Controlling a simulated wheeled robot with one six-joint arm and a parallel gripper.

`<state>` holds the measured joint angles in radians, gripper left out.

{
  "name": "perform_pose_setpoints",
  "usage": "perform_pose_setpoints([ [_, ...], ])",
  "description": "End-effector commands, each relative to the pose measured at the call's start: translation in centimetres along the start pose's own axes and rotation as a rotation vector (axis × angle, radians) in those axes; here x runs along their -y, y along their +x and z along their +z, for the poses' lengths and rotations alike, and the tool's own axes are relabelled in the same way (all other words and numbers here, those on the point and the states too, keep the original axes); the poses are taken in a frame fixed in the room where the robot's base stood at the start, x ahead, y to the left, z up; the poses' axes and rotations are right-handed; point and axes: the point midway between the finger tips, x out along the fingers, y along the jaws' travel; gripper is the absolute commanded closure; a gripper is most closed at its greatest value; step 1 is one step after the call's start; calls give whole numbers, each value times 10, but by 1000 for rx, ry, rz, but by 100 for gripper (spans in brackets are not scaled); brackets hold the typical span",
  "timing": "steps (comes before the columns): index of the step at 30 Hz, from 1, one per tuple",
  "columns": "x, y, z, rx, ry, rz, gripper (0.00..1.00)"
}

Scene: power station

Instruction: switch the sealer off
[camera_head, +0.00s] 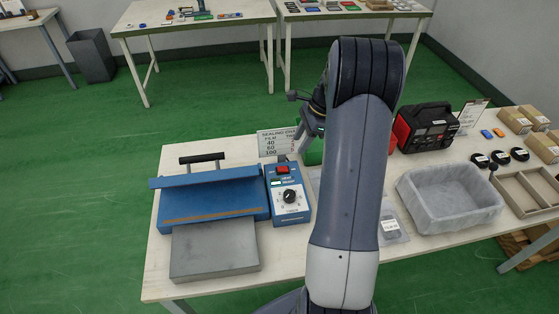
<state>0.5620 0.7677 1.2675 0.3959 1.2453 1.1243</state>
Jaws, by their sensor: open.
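The sealer (211,197) is a blue machine at the left of the near table, with a black handle on top and a grey plate in front. Its blue control box (288,205) stands against its right side. The box carries a red switch (282,169) near its top and a black dial (290,196) with a white pointer below. I cannot tell the switch's position. My gripper (307,134) is above the table's back part, behind and right of the box, apart from the switch. It is open; my arm hides part of it.
A sealing chart (275,142) stands behind the box. To the right are a red and black charger (427,128), a lined grey tray (450,197), a divided wooden tray (526,192) and cardboard boxes (514,121). My arm covers the table's middle.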

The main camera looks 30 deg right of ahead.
Motion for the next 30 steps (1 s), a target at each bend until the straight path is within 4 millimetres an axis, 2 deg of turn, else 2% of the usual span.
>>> perform_pose_setpoints([
  [5, 1, 13, -2, 5, 14, 3, 56],
  [18, 1, 90, -1, 4, 12, 4, 56],
  [24, 1, 107, -1, 3, 10, 2, 56],
  [30, 1, 109, -2, 2, 10, 0, 56],
])
